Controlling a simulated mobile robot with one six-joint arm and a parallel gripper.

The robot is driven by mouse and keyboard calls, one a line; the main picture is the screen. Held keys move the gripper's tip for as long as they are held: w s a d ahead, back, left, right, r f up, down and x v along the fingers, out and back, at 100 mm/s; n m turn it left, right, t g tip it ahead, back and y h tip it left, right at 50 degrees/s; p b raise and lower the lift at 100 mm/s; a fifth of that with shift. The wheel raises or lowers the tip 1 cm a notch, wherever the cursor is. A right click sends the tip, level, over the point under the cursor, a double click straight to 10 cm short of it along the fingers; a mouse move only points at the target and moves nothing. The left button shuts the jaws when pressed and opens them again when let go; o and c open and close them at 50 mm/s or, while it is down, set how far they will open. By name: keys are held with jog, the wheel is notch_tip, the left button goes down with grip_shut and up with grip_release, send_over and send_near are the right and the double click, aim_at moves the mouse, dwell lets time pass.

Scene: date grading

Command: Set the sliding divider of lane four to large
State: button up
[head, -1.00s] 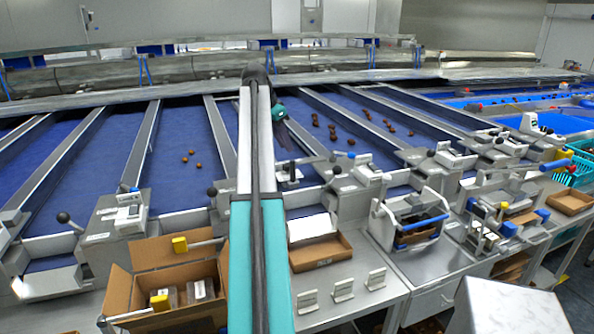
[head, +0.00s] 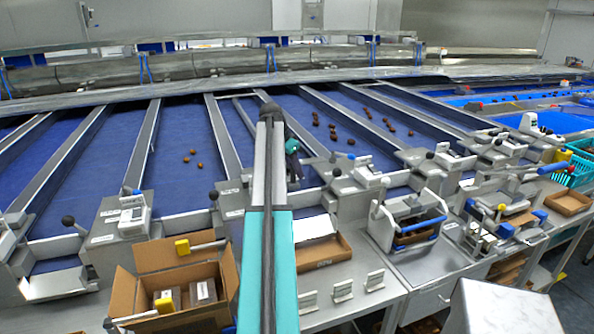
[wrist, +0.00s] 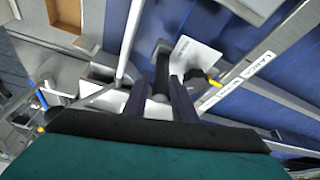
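In the wrist view, my gripper (wrist: 161,88) has two dark fingers set apart. A dark upright handle (wrist: 161,66) stands between them; I see no clear grip on it, and contact is hard to judge. A white label reading LARGE (wrist: 262,64) lies on a grey rail to the right, with another label (wrist: 234,82) beside it. In the head view, my arm covers the middle lanes, and the dark and teal wrist (head: 291,147) shows just right of it. The fingertips and the handle are hidden there, and I cannot read a lane number.
Lane-end housings with black knobs (head: 68,221) stand along the front. An open cardboard box (head: 140,262) and a shallow tray (head: 338,250) sit on the bench in front.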

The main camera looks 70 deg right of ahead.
jog(key=shift+s+d+f, duration=0.1)
jog(key=shift+d+f, duration=0.05)
jog(key=shift+f, duration=0.35)
jog(key=shift+c, duration=0.2)
grip_shut()
jog(key=w+a, duration=0.4)
jog(key=shift+w+b, duration=0.35)
jog(key=shift+o, duration=0.2)
grip_release()
jog(key=shift+r, duration=0.2)
